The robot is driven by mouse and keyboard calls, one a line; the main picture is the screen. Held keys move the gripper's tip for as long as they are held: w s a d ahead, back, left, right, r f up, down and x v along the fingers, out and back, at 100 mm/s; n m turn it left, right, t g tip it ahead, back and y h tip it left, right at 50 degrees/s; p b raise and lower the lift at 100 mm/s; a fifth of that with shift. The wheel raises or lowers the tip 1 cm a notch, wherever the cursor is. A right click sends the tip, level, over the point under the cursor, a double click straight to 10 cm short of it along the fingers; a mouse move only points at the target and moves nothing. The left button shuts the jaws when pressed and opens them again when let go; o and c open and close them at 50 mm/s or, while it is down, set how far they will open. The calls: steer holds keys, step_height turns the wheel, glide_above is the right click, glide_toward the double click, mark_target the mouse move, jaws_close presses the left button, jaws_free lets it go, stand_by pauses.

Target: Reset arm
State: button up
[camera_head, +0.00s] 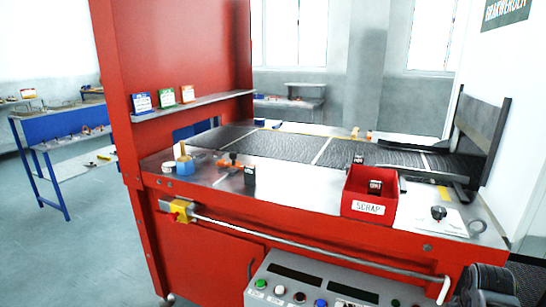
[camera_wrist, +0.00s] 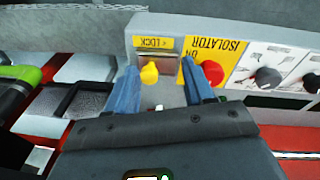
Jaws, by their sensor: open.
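My gripper (camera_wrist: 160,85) shows in the wrist view with its two blue fingers spread apart and nothing held between them. Beyond the fingers is a control panel, seen upside down, with a yellow LOCK label (camera_wrist: 153,43) and a yellow knob (camera_wrist: 149,73) between the fingertips. A red knob (camera_wrist: 212,72) on a yellow ISOLATOR plate (camera_wrist: 228,60) lies just beside the right finger. I cannot tell whether the fingers touch the panel. In the head view the fingers do not show; a dark part of my arm (camera_head: 487,287) appears at the lower right corner.
A red machine with a mesh belt (camera_head: 275,146) fills the head view's middle. A red SCRAP bin (camera_head: 368,193) stands on its front ledge, near a dark block (camera_head: 250,175) and blue tape (camera_head: 185,165). A rail (camera_head: 300,242) runs along the front above a button panel (camera_head: 330,288). Floor at left is clear.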

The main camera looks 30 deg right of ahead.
steer(key=s+a+f+n+t+h, duration=0.1)
steer(key=s+a+f+t, duration=0.1)
steer(key=a, duration=0.4)
steer(key=s+a+f+n+t+h, duration=0.1)
steer(key=s+a+f+n+h, duration=0.15)
steer(key=a, duration=0.35)
steer(key=s+a+r+n+t+y, duration=0.1)
steer(key=s+a+r+t, duration=0.1)
steer(key=a, duration=0.4)
steer(key=s+a+r+n+t, duration=0.1)
steer(key=s+a+r+t, duration=0.1)
steer(key=a, duration=0.3)
steer(key=s+a+r+t+y, duration=0.1)
steer(key=s+a+r+t, duration=0.1)
steer(key=r, duration=0.5)
steer(key=s+a+r+n+t+y, duration=0.1)
steer(key=s+a+r+t+y, duration=0.1)
steer(key=s+a+r, duration=0.3)
steer(key=s+a+r+t+y, duration=0.1)
steer(key=s+a+r+t, duration=0.2)
steer(key=a+r, duration=0.4)
step_height(320, 180, up, 2)
steer(key=shift+s+a+r+n, duration=0.15)
steer(key=shift+s+a+n, duration=0.05)
steer(key=shift+s+n, duration=0.15)
